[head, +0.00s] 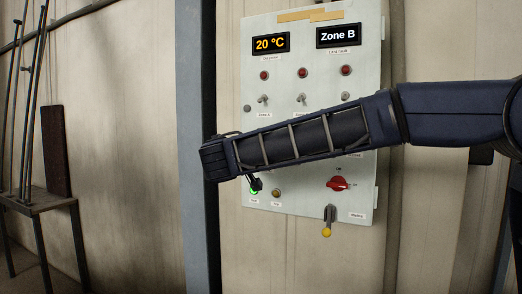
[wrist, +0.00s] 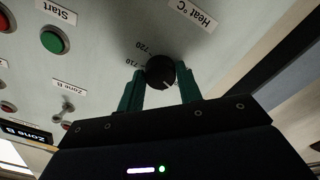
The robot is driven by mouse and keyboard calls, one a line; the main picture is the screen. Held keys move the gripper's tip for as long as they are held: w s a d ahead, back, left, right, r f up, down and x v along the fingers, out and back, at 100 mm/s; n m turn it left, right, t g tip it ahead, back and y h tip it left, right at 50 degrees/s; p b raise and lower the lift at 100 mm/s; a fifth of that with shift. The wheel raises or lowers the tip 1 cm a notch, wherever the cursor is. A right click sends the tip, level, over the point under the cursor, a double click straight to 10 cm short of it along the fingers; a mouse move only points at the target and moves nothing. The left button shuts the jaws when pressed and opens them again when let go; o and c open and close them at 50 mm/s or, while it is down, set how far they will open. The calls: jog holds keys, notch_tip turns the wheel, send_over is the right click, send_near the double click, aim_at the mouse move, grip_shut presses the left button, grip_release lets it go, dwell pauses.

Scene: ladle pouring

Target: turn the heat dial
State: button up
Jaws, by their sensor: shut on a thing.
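The heat dial (wrist: 161,72) is a round black knob with a white pointer line, under the label "Heat °C" (wrist: 192,12) in the wrist view. Scale numbers 710 and 720 show beside it. My gripper (wrist: 160,82) has its two green fingers on either side of the dial, shut on it. In the head view my arm crosses in front of the panel and hides the dial and the fingers. The panel's left display (head: 270,43) reads 20 °C.
The pale control panel (head: 300,215) carries a Zone B display (head: 338,35), red lamps, toggle switches, a red rotary switch (head: 338,183) and a yellow-tipped lever (head: 327,231). A green Start button (wrist: 55,40) is near the dial. A metal stand (head: 40,201) is at left.

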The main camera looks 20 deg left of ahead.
jog(key=shift+n, duration=4.9)
jog(key=o, duration=1)
jog(key=s, duration=1)
jog(key=shift+s, duration=0.4)
